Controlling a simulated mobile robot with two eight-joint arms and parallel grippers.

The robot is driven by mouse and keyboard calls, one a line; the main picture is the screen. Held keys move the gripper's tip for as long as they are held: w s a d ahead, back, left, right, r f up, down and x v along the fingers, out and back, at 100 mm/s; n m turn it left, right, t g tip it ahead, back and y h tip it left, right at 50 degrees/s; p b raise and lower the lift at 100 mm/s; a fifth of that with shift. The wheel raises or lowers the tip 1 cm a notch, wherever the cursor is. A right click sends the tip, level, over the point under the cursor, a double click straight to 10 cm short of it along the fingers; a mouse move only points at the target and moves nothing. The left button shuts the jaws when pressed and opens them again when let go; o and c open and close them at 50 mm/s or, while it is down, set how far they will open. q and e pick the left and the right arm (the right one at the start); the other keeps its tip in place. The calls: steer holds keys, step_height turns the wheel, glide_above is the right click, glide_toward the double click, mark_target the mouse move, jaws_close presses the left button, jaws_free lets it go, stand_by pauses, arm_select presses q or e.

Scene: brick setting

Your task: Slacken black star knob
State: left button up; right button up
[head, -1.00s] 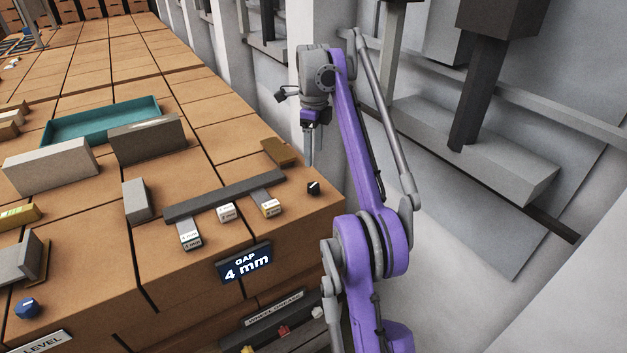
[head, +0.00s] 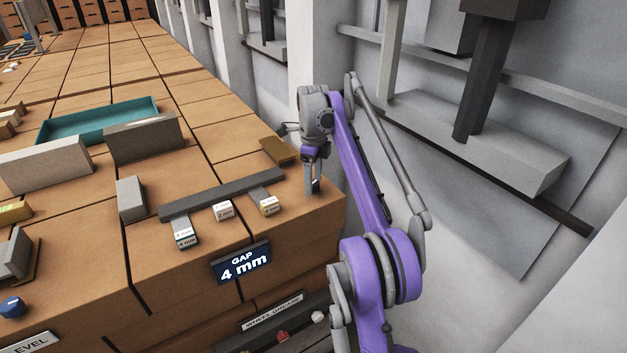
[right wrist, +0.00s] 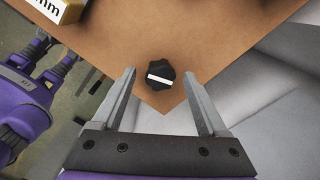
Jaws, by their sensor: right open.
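The black star knob (right wrist: 160,77) sits near the corner of the brick block in the right wrist view, with a white bar across its top. My right gripper (right wrist: 158,80) is open, its two fingers on either side of the knob and apart from it in that view. My left gripper is in neither view.
A dark grey bar (head: 225,193) with several labelled blocks lies left of the gripper. A brown block (head: 279,150) lies behind it. A "GAP 4 mm" sign (head: 241,263) is on the front face. The block's right edge drops off beside my arm.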

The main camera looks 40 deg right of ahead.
jaws_close()
